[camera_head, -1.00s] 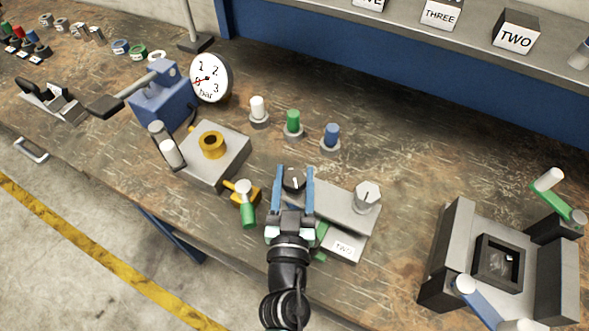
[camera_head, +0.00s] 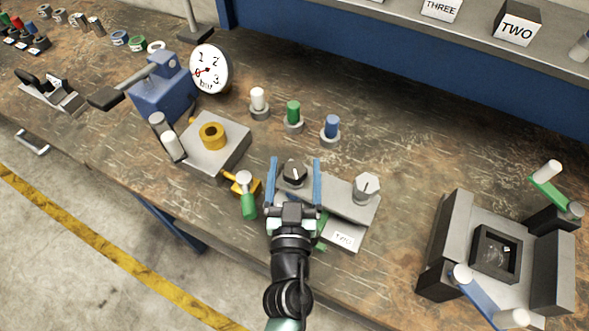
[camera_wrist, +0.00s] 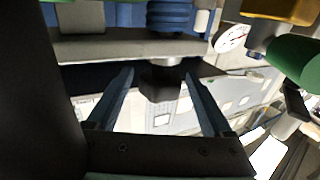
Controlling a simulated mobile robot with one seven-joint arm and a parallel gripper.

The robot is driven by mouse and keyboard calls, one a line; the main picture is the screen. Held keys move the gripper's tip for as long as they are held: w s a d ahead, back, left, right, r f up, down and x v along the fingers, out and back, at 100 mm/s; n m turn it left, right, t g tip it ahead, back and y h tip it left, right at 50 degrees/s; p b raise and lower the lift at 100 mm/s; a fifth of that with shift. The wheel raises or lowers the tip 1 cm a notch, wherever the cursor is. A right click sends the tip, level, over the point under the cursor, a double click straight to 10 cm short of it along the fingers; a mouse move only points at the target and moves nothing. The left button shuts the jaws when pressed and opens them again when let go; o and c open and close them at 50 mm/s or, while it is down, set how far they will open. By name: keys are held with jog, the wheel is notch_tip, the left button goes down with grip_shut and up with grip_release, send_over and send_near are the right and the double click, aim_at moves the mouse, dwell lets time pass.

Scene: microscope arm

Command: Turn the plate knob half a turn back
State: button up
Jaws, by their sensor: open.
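A black round knob (camera_head: 294,173) with a white pointer line sits at the left end of a grey plate (camera_head: 335,203). A light grey faceted knob (camera_head: 366,188) stands at the plate's right end. My gripper (camera_head: 295,162) is open, with one blue finger on each side of the black knob and a gap to each. In the wrist view a dark knob-like shape (camera_wrist: 160,82) shows between the spread fingers, apart from both. My gripper hides part of the plate's front left.
A yellow valve with a green handle (camera_head: 248,204) stands close left of my gripper. Green, blue and white pegs (camera_head: 331,128) stand behind. A grey block with a yellow ring (camera_head: 213,135) is at left, a grey vise-like fixture (camera_head: 497,255) at right.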

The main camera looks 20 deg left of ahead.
jog(key=shift+s+d+f, duration=0.15)
jog(key=shift+s+d, duration=0.05)
jog(key=shift+s, duration=0.3)
jog(key=b+v, duration=0.3)
jog(key=v, duration=0.9)
